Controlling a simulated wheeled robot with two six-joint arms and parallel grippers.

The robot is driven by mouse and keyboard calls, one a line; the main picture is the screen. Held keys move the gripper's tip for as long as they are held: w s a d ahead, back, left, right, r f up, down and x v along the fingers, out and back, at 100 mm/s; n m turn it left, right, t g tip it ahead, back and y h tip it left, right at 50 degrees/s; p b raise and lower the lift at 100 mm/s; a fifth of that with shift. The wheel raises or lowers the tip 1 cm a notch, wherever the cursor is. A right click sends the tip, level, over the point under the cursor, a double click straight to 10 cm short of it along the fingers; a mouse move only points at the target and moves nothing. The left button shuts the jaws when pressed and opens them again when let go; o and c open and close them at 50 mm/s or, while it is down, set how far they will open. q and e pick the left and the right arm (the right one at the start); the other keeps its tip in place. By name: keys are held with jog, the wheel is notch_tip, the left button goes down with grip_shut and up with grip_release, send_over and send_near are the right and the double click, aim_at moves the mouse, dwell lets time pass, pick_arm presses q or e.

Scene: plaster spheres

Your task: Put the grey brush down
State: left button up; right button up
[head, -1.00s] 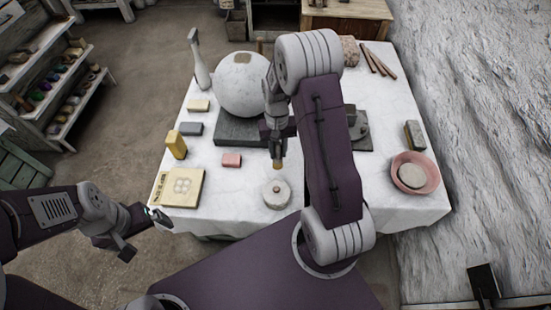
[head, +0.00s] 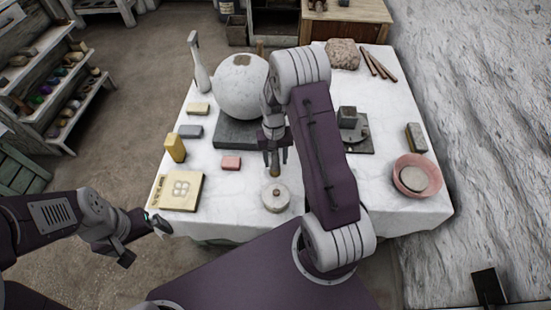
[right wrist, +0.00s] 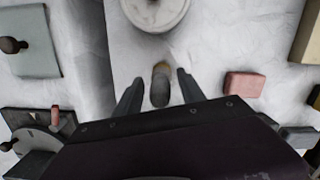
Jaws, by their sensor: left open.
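The grey brush (right wrist: 160,88), with a tan end, is between the fingers of my right gripper (right wrist: 158,92) in the right wrist view. Gaps show on both sides of it, so the gripper is open around it. In the head view the brush (head: 275,170) shows below the right gripper (head: 276,160), just behind a round pale disc with a knob (head: 276,198). I cannot tell exactly how its lower end rests. My left gripper (head: 160,223) is open and empty by the table's front left corner.
On the white-covered table (head: 230,215), a large pale sphere (head: 241,86) stands on a dark slab (head: 235,130). A pink bowl (head: 405,188) stands right.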

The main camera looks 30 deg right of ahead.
notch_tip(320, 180, up, 12)
jog(key=w+p, duration=0.1)
jog(key=p, duration=0.2)
jog(key=s+a+r+n+t, duration=0.2)
jog(key=s+a, duration=0.5)
jog(key=s, duration=0.6)
jog(key=shift+s+a+r+n+t, duration=0.15)
jog(key=shift+r+n+t, duration=0.15)
jog(key=shift+r+n, duration=0.35)
notch_tip(320, 180, up, 12)
jog(key=p, duration=1.2)
